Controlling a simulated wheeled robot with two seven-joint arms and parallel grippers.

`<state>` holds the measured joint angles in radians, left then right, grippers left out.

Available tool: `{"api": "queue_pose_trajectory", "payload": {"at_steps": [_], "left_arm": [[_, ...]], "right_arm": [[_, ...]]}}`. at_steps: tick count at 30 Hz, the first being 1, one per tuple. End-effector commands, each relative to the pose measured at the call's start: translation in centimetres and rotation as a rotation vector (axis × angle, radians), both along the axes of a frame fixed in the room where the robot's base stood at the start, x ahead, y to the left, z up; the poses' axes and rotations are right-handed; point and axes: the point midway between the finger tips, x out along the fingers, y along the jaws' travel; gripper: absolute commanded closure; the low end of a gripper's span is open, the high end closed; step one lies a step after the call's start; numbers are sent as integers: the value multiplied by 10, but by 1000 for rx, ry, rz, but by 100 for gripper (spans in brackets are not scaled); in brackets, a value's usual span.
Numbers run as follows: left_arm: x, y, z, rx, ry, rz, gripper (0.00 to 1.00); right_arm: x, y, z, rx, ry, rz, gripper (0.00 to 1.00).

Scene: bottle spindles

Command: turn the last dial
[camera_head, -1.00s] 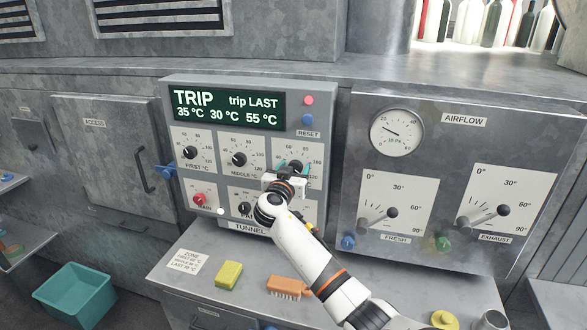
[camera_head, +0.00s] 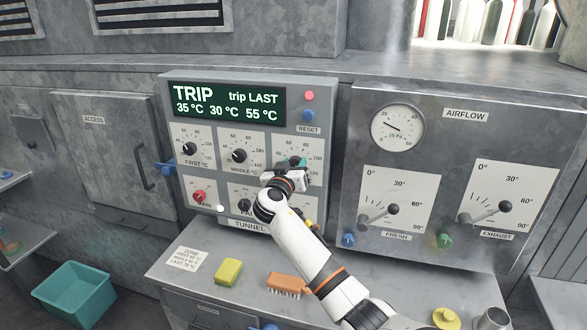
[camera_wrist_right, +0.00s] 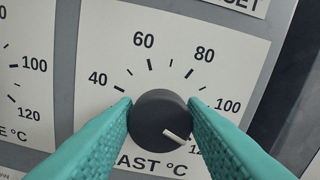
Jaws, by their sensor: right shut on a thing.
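The last dial is a black knob (camera_wrist_right: 155,115) with a white pointer mark, seen close in the right wrist view. The mark points to the lower right, near 120 on its printed scale. My right gripper (camera_head: 298,162) has its teal fingers on both sides of the knob, shut on it. In the head view the gripper hides most of this dial. The first dial (camera_head: 189,149) and middle dial (camera_head: 239,156) are to its left. The green display (camera_head: 228,106) reads TRIP, trip LAST, 35 °C, 30 °C, 55 °C. My left gripper is not in view.
A red knob (camera_head: 199,196) and another black knob (camera_head: 244,206) sit below. A red button (camera_head: 309,95) and blue RESET button (camera_head: 308,116) are at upper right. The airflow panel (camera_head: 440,150) stands right. A yellow sponge (camera_head: 229,271) and orange brush (camera_head: 287,284) lie on the ledge.

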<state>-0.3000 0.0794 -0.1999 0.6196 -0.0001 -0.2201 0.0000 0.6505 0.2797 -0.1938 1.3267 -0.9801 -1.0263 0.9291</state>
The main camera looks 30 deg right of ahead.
Motion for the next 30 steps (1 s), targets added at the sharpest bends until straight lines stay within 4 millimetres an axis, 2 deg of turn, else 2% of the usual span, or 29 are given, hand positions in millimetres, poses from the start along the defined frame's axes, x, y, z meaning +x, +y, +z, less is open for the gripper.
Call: {"api": "queue_pose_trajectory", "payload": {"at_steps": [4,13,30], "left_arm": [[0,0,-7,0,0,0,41],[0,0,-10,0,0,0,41],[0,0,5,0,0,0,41]], "right_arm": [[1,1,-2,-86,103,1,85],[1,2,-1,-272,322,0,85],[2,2,-2,-625,737,0,85]]}}
